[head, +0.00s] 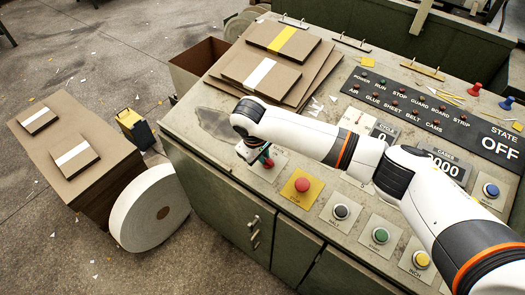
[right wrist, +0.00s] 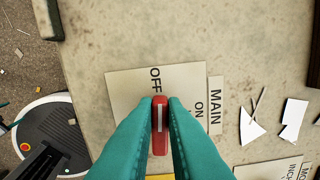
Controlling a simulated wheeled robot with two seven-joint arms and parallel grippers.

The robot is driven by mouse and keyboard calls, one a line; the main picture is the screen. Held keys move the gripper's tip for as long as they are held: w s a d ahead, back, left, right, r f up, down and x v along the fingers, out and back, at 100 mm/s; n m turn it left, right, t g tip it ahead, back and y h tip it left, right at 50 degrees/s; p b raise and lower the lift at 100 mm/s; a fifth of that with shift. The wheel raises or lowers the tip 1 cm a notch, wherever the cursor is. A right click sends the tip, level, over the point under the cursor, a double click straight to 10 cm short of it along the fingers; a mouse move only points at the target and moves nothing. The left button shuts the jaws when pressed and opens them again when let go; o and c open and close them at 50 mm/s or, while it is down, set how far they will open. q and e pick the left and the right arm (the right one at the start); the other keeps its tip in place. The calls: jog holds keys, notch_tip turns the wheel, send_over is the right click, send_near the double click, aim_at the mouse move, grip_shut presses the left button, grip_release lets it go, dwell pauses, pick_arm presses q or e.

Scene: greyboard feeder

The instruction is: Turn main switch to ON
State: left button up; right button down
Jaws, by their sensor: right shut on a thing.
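The main switch has a red handle with a white line (right wrist: 158,122), set on a pale plate (right wrist: 125,85) marked OFF and ON. In the right wrist view the white line points up towards the OFF mark, and the ON mark is to the right. My right gripper (head: 263,160) is shut on the red handle, with one teal finger on each side of it. The fingers hide part of the plate. The STATE display (head: 499,143) on the panel reads OFF. My left gripper is not in view.
A red button on a yellow plate (head: 302,186) is just right of the switch, followed by the HALT (head: 341,212), green (head: 380,236) and INCH (head: 421,260) buttons. Greyboard stacks (head: 270,75) lie behind. White paper scraps (right wrist: 250,127) lie beside the plate. My right arm crosses the panel.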

jog(key=m+p, duration=0.2)
jog(key=p, duration=0.1)
jog(key=m+p, duration=0.6)
jog(key=shift+d+r, duration=0.25)
jog(key=shift+d, duration=0.1)
jog(key=shift+w+m+p, duration=0.1)
jog(key=shift+m+p, duration=0.55)
jog(key=shift+m, duration=0.15)
jog(key=m+p, duration=0.2)
jog(key=m, duration=0.1)
jog(key=shift+d+m, duration=0.3)
jog(key=shift+d+f+m+p, duration=0.15)
jog(key=shift+m+p, duration=0.6)
jog(key=shift+m, duration=0.85)
jog(key=c, duration=1.5)
grip_release()
